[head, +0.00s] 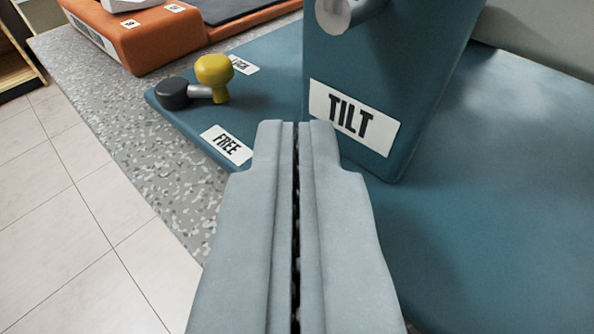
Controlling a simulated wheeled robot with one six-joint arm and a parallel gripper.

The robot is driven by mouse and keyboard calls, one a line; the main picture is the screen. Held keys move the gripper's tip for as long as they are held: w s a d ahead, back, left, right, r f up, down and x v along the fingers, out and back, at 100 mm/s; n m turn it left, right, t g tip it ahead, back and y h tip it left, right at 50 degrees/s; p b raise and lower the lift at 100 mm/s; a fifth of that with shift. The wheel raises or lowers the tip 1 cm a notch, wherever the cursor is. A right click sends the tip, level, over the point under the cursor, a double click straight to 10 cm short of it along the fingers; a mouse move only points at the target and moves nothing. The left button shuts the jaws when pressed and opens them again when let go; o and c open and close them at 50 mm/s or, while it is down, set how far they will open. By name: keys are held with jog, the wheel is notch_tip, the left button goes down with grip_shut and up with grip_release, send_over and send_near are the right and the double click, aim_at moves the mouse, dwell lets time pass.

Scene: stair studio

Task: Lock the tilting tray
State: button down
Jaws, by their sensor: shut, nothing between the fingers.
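My gripper (295,126) is shut and empty, reaching up from the bottom of the view over the teal base plate (480,250). A teal upright block (400,60) with a TILT label (355,117) stands just beyond the fingertips. To the left of the block is a small lever with a yellow knob (214,72), a short metal shaft and a dark round pivot (173,93). The FREE label (227,144) lies in front of the lever. The LOCK label (243,65) is behind the knob and partly covered by it. The tray itself cannot be made out.
An orange device (150,45) with a dark top stands at the upper left. A metal cylinder end (340,12) sticks out from the block at the top. The speckled counter (150,150) ends at the left above a tiled floor (60,220).

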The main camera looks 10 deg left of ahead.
jog(key=s+d+r, duration=0.1)
jog(key=s+d, duration=0.2)
jog(key=s, duration=0.2)
jog(key=shift+s+r, duration=0.2)
jog(key=shift+s, duration=0.1)
jog(key=shift+d, duration=0.1)
